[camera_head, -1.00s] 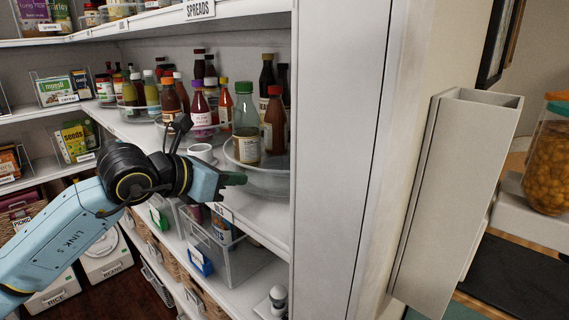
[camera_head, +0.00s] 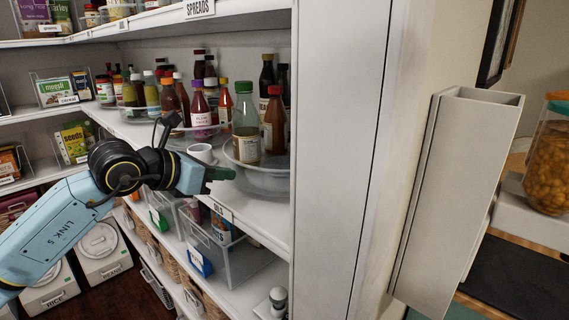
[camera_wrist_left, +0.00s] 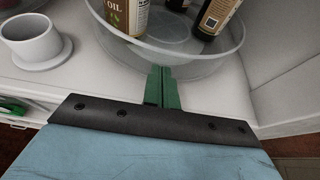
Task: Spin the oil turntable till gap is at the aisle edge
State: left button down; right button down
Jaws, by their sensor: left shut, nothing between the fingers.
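The oil turntable (camera_head: 262,183) is a clear round tray on the shelf at the right, near the upright panel. It holds a green oil bottle (camera_head: 246,130) and dark bottles, one a brown bottle with a red cap (camera_head: 275,120). In the left wrist view the turntable (camera_wrist_left: 165,62) has a bare stretch of floor between the oil bottle (camera_wrist_left: 127,14) and a dark bottle (camera_wrist_left: 215,14). My left gripper (camera_head: 225,174) is shut and empty at the turntable's near rim; its green fingers (camera_wrist_left: 162,72) overlap the rim, and contact is unclear. My right gripper is not in view.
A small white cup (camera_head: 202,153) stands left of the turntable; it also shows in the left wrist view (camera_wrist_left: 36,44). Another tray of sauce bottles (camera_head: 200,110) is behind it. The white upright panel (camera_head: 335,150) bounds the right side. Clear bins (camera_head: 230,255) sit below.

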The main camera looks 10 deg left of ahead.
pick_arm(q)
jog(key=shift+w+a, duration=0.7)
jog(key=shift+w, duration=0.2)
jog(key=s+a+b, duration=0.1)
jog(key=s+a, duration=0.1)
jog(key=shift+s+a+b, duration=0.2)
jog(key=shift+a+b, duration=0.1)
jog(key=shift+b, duration=0.1)
jog(key=b+v, duration=0.2)
jog(key=v, duration=1.1)
jog(key=shift+b, duration=0.35)
jog(key=shift+s+a, duration=0.1)
